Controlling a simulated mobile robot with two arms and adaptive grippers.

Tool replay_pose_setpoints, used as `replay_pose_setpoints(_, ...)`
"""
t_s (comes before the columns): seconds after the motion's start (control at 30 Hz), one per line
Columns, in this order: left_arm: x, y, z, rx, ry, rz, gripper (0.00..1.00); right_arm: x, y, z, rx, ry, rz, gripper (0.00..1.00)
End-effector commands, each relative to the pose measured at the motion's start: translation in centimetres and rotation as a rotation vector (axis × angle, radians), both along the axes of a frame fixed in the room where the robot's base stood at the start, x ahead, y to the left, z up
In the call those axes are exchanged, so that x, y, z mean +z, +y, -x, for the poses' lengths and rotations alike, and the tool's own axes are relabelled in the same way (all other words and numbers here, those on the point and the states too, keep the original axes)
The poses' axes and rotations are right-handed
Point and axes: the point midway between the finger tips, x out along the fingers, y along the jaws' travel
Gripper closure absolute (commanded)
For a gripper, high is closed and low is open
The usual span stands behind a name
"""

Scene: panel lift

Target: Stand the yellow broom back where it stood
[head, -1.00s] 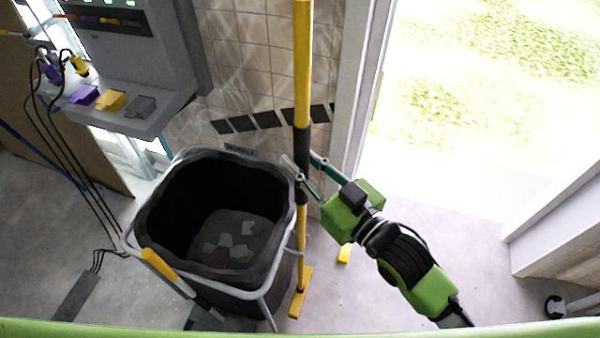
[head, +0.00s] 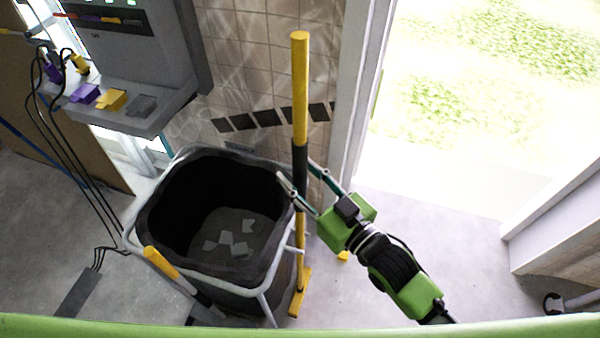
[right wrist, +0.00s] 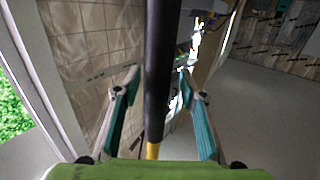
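The yellow broom (head: 300,95) stands about upright, just right of the black bin, with its yellow foot (head: 300,292) at the floor. Its pole has a black grip section, which runs up the middle of the right wrist view (right wrist: 160,70). My right gripper (head: 299,172) is at this black section, one finger on each side of the pole. In the right wrist view the gripper (right wrist: 158,82) is open, with a gap between each finger and the pole. My left gripper is not in view.
The black bin (head: 160,215) in a pale tube frame stands close left of the broom, with grey scraps inside. A tiled wall (head: 245,75) and a doorway post (head: 355,95) are behind. A grey console (head: 135,60) with cables is at upper left.

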Motion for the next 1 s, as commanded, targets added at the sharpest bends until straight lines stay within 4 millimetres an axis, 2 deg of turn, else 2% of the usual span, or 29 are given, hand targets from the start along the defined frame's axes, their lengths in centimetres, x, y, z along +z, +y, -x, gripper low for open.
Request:
replay_pose_setpoints(0.37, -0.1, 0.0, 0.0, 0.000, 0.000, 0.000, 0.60, 0.0, -0.3, 0.5, 0.000, 0.002, 0.000, 0.62)
replay_pose_setpoints(0.8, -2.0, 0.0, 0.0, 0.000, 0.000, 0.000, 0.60, 0.1, -5.4, 7.0, 0.001, 0.005, 0.001, 0.62)
replay_pose_setpoints(1.0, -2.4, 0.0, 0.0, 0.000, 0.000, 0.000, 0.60, 0.4, -6.9, 8.8, 0.000, 0.001, 0.000, 0.62)
